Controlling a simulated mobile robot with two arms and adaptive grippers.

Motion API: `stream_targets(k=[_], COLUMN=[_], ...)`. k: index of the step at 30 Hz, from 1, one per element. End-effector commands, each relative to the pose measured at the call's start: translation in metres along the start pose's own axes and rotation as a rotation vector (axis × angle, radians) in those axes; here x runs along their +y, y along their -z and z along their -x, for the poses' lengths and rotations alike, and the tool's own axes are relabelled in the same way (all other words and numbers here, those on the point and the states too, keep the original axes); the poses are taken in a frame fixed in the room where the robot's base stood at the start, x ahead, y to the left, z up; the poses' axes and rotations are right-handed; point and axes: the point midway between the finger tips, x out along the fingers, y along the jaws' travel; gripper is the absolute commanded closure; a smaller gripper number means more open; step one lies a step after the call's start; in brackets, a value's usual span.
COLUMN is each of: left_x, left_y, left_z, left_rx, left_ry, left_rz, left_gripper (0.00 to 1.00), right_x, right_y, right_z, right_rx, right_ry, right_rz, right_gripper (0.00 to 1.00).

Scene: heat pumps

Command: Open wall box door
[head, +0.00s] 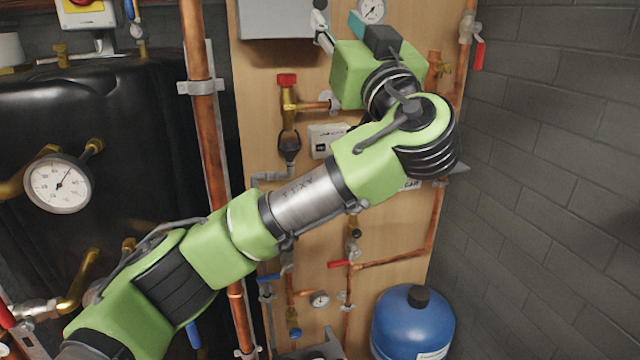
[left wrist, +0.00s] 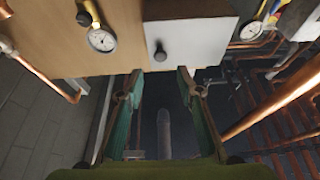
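The wall box (head: 285,18) is a pale grey box on the wooden board at the top of the head view, cut off by the frame edge. In the left wrist view its pale door (left wrist: 195,42) shows a small black knob (left wrist: 160,52), and the door looks shut. My left gripper (head: 341,30) is to the right of the box in the head view, partly hidden by its own wrist. In the left wrist view its two green fingers (left wrist: 160,73) are apart with nothing between them, pointing toward the knob. My right gripper is not in view.
A dial gauge (head: 371,10) and a red-handled valve (head: 478,54) are close to my left wrist. Copper pipes (head: 205,130) and a black tank (head: 110,110) stand at left. A blue vessel (head: 412,325) stands below, beside a grey block wall (head: 560,190).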

Motion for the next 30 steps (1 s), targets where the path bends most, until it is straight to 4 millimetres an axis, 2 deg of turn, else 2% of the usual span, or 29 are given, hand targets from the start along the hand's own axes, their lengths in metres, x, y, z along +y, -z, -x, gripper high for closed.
stream_targets(k=[1, 8, 10, 16, 30], left_x=[0.001, 0.001, -0.002, -0.003, -0.011], left_y=[-0.006, -0.006, -0.016, -0.056, -0.15], left_z=[0.014, 0.06, 0.054, 0.051, 0.056], left_rx=[0.0, -0.001, -0.035, -0.125, -0.324], left_ry=[-0.004, -0.004, -0.007, -0.035, -0.096], left_rz=[0.004, 0.005, -0.006, -0.023, -0.056], left_gripper=[0.66, 0.66, 0.66, 0.66, 0.66], right_x=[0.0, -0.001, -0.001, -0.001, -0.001], right_y=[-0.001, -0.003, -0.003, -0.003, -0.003], right_z=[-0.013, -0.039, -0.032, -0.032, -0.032], right_rx=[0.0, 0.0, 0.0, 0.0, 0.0], right_ry=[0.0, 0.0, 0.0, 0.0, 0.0], right_rz=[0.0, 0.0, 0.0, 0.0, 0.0], right_gripper=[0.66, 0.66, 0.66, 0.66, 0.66])
